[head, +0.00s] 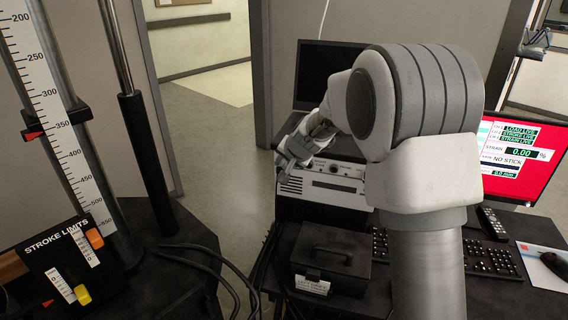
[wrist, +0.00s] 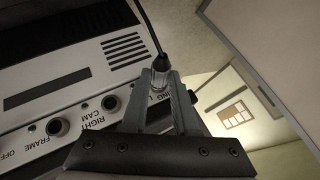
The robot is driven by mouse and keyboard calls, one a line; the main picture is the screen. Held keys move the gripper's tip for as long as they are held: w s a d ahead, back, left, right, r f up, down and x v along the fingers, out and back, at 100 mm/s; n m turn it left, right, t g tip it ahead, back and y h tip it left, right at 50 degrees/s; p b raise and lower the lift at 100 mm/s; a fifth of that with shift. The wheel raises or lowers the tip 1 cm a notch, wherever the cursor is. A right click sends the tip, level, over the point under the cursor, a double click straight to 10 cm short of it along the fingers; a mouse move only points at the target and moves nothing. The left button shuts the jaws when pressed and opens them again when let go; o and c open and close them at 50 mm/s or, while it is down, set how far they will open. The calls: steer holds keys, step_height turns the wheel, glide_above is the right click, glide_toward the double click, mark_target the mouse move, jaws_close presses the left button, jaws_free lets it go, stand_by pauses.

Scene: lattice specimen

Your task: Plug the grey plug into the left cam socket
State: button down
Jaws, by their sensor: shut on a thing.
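In the wrist view my gripper (wrist: 162,72) is shut on the grey plug (wrist: 160,62), whose small pale body shows between the fingertips. A black cable runs from it to the top edge. The white front panel of the instrument box lies to the left, its lettering upside down. A socket (wrist: 109,102) beside the "RIGHT CAM" lettering is in view. The left cam socket cannot be made out; a partly covered label starting with "L" is beside my fingers. I cannot tell whether the plug touches the panel. In the head view my gripper (head: 287,156) is at the instrument box (head: 325,190).
A dark monitor (head: 318,60) stands behind the box. A black lidded case (head: 331,250) and loose black cables (head: 228,272) are in front. A keyboard (head: 490,260) and a lit red screen (head: 525,150) are at right. A testing frame with a ruler (head: 60,120) stands at left.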

steer(key=shift+w+d+r, duration=0.1)
steer(key=shift+r, duration=0.05)
steer(key=c, duration=0.7)
jaws_free()
steer(key=shift+w, duration=0.1)
steer(key=shift+o, duration=0.5)
steer(key=o, duration=0.5)
steer(key=shift+p+v, duration=0.45)
steer(key=shift+v, duration=2.05)
